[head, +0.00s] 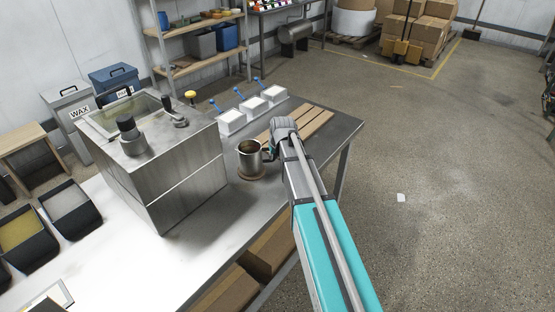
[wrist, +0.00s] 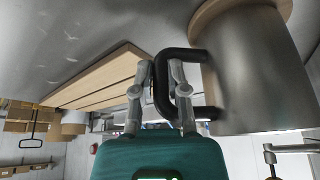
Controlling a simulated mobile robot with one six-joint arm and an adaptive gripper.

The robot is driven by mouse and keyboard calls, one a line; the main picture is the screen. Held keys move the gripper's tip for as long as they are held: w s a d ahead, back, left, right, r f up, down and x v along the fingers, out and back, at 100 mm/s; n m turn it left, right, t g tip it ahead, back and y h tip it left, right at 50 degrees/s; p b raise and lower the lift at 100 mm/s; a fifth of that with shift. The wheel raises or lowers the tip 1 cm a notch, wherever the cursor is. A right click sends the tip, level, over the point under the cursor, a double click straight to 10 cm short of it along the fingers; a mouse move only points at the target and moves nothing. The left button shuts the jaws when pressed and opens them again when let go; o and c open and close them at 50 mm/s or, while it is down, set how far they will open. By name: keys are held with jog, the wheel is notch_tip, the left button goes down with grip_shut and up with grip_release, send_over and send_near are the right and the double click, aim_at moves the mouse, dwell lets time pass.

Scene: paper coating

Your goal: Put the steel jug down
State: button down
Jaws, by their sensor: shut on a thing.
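The steel jug (head: 249,160) is upright at a round wooden mat (head: 250,177) on the steel table. In the wrist view, which is upside down, the jug (wrist: 252,75) fills the right side with its base against the mat (wrist: 215,12). I cannot tell for sure whether it rests on it or hangs just above. My gripper (wrist: 162,78) is shut on the jug's black handle (wrist: 186,54), one finger on each side of the grip. In the head view my arm hides most of the gripper (head: 270,152).
A large steel machine (head: 165,165) stands left of the jug. Wooden slats (head: 308,122) lie just behind my gripper. Bare tabletop (head: 215,205) lies in front of the jug.

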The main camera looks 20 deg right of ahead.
jog(key=shift+f, duration=0.15)
jog(key=shift+f, duration=0.15)
jog(key=c, duration=0.7)
grip_release()
jog(key=shift+o, duration=0.2)
jog(key=shift+r, duration=0.2)
jog(key=p+v, duration=1.1)
jog(key=v, duration=0.1)
jog(key=shift+s, duration=0.1)
dwell(0.4)
